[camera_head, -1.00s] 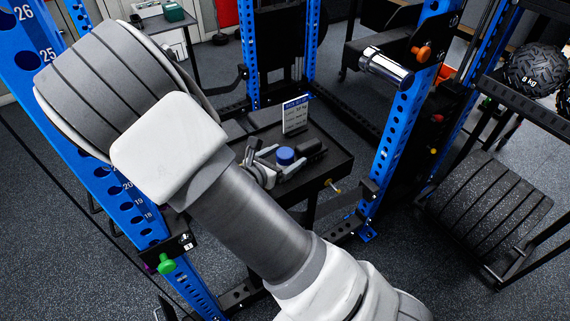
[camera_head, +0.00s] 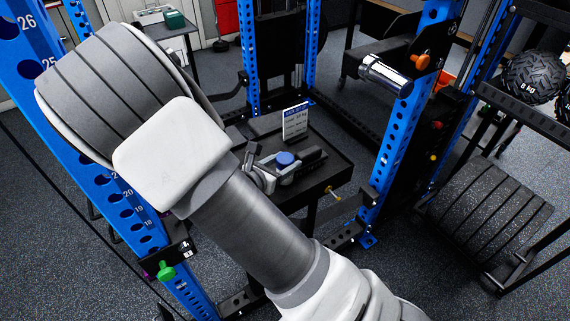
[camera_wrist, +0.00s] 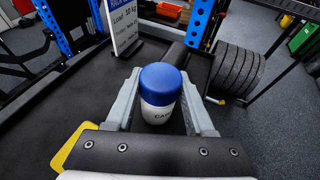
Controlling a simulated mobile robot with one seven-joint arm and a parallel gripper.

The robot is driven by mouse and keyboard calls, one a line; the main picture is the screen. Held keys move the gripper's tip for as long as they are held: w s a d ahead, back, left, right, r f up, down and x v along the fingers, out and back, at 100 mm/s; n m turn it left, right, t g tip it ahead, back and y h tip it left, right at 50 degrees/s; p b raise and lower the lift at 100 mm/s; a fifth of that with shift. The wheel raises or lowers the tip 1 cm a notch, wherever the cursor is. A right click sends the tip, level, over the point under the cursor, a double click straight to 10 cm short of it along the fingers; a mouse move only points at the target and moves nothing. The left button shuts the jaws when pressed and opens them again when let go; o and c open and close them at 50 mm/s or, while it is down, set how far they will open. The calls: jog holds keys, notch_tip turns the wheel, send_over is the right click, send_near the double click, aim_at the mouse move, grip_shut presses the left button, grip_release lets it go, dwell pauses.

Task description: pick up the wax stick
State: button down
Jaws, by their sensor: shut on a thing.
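The wax stick (camera_wrist: 160,95) is a short white cylinder with a blue cap and dark lettering, partly cut off from view. In the wrist view it stands between the two grey fingers of my gripper (camera_wrist: 160,76), which is shut on it. In the head view its blue cap (camera_head: 285,159) shows above the dark tray (camera_head: 335,172), with my gripper (camera_head: 275,172) around it. My arm hides part of the tray. I cannot tell clearly whether its base touches the tray.
A white sign with a blue header (camera_head: 295,122) stands at the tray's back. A dark cylinder (camera_head: 312,157) lies beside the stick. Blue rack posts (camera_head: 392,135) flank the tray. A metal bar sleeve (camera_head: 384,73) sticks out at upper right. A yellow part (camera_wrist: 72,146) shows beside my gripper.

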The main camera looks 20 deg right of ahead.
aim_at(285, 159)
notch_tip(285, 159, up, 4)
jog(key=shift+f+p, duration=0.2)
jog(key=shift+p, duration=0.2)
jog(key=s+d+r+p, duration=0.3)
jog(key=s+r+p, duration=0.3)
jog(key=s+p, duration=0.5)
jog(key=p, duration=0.6)
jog(key=shift+d+r, duration=0.25)
jog(key=shift+r, duration=0.15)
